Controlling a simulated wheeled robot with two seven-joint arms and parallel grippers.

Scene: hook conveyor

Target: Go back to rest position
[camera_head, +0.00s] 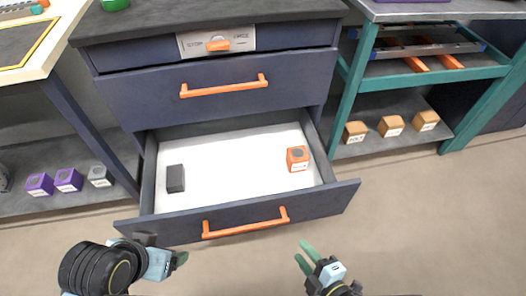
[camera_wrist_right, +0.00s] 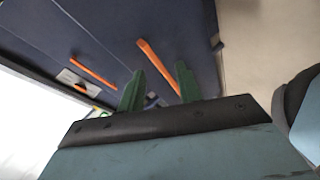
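My right gripper (camera_head: 306,257) is at the bottom of the head view, in front of the open drawer (camera_head: 341,193) and apart from its orange handle (camera_head: 246,222). Its two green fingers are spread with nothing between them. In the right wrist view the same gripper (camera_wrist_right: 158,84) shows its fingers apart and empty, with an orange handle (camera_wrist_right: 158,66) beyond them. My left gripper (camera_head: 180,260) is at the lower left of the head view, seen side on behind the dark wrist. Whether its fingers are apart is unclear.
The drawer holds a dark block (camera_head: 175,179) and an orange cube (camera_head: 297,158). A closed drawer with an orange handle (camera_head: 224,88) is above. Shelves with purple cubes (camera_head: 68,180) and tan cubes (camera_head: 391,126) stand either side. The floor (camera_head: 430,220) at right is clear.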

